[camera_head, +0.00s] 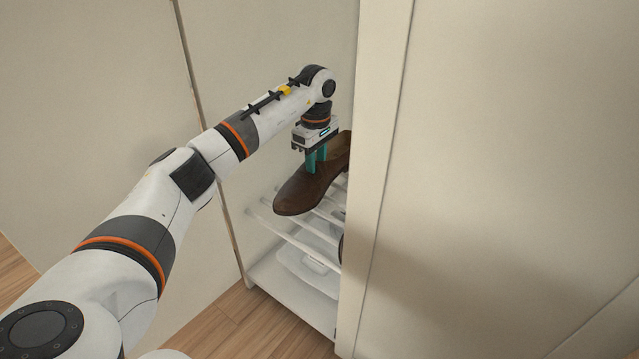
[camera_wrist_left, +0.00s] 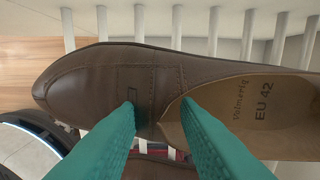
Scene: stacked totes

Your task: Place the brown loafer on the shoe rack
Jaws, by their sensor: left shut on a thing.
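The brown loafer (camera_head: 303,187) is in my left gripper (camera_head: 316,160), over the white bars of the shoe rack (camera_head: 290,238) inside the cabinet. The toe points to the lower left in the head view, and the heel end is partly hidden by the cabinet's front panel. In the left wrist view the two teal fingers (camera_wrist_left: 160,112) pinch the loafer (camera_wrist_left: 95,85) at the front edge of its opening, with one finger inside. The insole reads EU 42. The rack bars (camera_wrist_left: 137,22) show behind the shoe. I cannot tell whether the sole touches them. My right gripper is out of view.
A tall cream panel (camera_head: 385,150) stands close to the right of the loafer. A cream wall panel (camera_head: 215,70) is on the left. A clear container (camera_head: 305,262) lies below the bars. Another brown item (camera_wrist_left: 160,168) shows beneath the loafer in the wrist view.

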